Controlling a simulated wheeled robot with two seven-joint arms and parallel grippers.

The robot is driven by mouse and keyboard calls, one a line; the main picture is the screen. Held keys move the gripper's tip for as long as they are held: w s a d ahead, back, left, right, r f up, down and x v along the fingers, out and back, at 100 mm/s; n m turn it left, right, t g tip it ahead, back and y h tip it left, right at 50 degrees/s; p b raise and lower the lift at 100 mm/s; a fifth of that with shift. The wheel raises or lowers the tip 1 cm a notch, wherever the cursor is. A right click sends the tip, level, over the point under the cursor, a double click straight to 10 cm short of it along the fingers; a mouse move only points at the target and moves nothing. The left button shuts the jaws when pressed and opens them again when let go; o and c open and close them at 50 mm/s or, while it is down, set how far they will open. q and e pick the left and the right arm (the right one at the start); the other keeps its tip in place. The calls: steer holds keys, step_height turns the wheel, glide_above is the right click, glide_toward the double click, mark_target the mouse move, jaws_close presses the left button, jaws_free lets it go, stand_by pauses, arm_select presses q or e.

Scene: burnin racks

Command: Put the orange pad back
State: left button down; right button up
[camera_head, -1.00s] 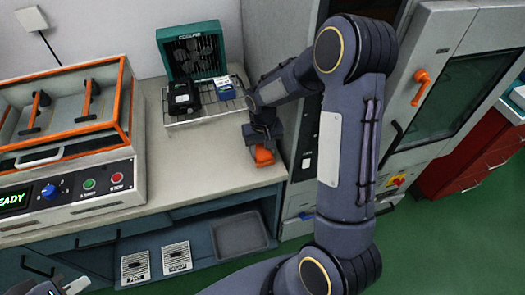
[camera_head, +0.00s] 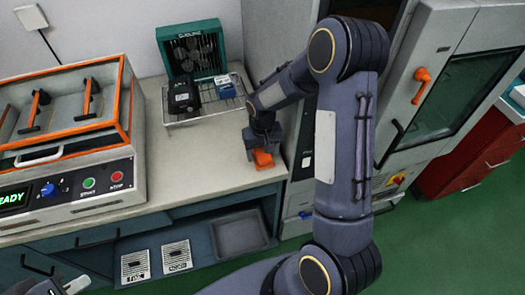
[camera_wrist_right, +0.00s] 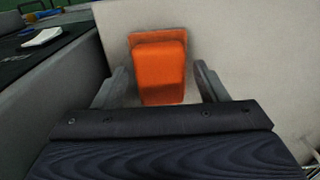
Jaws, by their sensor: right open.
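The orange pad (camera_head: 262,159) lies on the bench top near its front right corner, beside the grey cabinet. In the right wrist view the orange pad (camera_wrist_right: 157,68) sits between the two spread fingers of my right gripper (camera_wrist_right: 157,85), with a gap on each side. In the head view my right gripper (camera_head: 258,146) is just above and behind the pad, partly covering it. My left gripper (camera_head: 72,287) shows only as a small pale part at the bottom left edge; its fingers cannot be made out.
A wire rack (camera_head: 205,110) holds a black device (camera_head: 183,97) and a blue box (camera_head: 225,87), with a green fan unit (camera_head: 193,52) behind. A machine with orange trim (camera_head: 65,135) stands left. The bench middle is clear. Below are a grey tray (camera_head: 240,234) and two labelled plates.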

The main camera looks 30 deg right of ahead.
mark_target(262, 153)
step_height(262, 153, up, 12)
steer(key=s+a+r+t+y, duration=0.2)
steer(key=s+a+r, duration=0.1)
steer(key=s, duration=0.8)
steer(key=s+a+r+n+t+y, duration=0.1)
steer(key=s+a+r+t, duration=0.2)
steer(key=s, duration=0.8)
steer(key=shift+a+r+t+y, duration=0.35)
steer(key=shift+a+r, duration=0.3)
steer(key=shift+r, duration=0.3)
